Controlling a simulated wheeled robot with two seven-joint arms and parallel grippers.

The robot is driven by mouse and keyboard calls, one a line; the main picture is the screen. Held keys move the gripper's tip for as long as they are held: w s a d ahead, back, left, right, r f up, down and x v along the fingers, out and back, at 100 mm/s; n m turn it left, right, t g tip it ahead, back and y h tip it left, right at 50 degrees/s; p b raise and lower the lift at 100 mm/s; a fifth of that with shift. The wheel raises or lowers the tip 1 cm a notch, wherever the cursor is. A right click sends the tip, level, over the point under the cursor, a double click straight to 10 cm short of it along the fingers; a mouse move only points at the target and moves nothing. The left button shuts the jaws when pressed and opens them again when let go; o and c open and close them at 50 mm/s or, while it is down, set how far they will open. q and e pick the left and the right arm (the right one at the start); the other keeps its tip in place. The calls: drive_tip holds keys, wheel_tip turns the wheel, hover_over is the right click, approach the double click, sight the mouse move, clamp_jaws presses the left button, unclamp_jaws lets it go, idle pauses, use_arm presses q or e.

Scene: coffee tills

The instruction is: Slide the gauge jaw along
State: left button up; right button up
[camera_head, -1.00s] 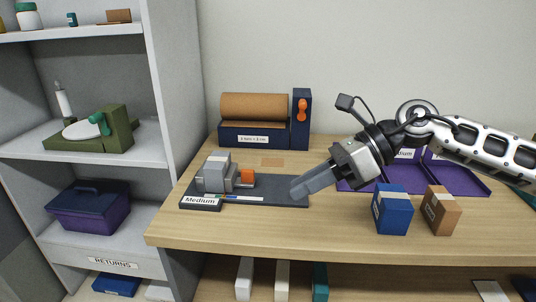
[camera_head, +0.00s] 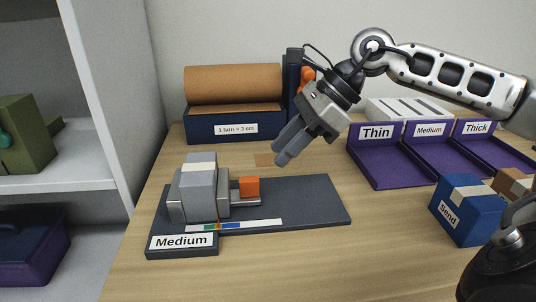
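The gauge lies on the wooden counter: a dark grey base plate (camera_head: 300,205) with a "Medium" sign (camera_head: 182,242) at its front left. Grey blocks (camera_head: 201,190) stand on the left of the plate, the tallest with a pale band on top. An orange block (camera_head: 249,187) sits on a light grey piece just right of them. A strip with coloured marks (camera_head: 235,225) runs along the front of the plate. My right gripper (camera_head: 279,153) hangs above and behind the plate, pointing down-left, apart from the gauge. Its two fingers look close together; any gap is unclear. My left gripper is out of view.
A brown roll in a navy holder (camera_head: 234,124) stands behind the gauge. Purple trays marked Thin (camera_head: 380,165), Medium and Thick are at the right. A blue "Send" box (camera_head: 460,212) and a brown box (camera_head: 513,183) stand in front of them. Shelving (camera_head: 100,120) rises at left.

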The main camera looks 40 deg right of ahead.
sight(257, 178)
drive_tip(key=shift+p+x, duration=0.55)
drive_tip(key=shift+x, duration=0.4)
drive_tip(key=p+x, duration=0.1)
drive_tip(key=x, duration=0.5)
drive_tip(key=shift+f, duration=0.2)
clamp_jaws()
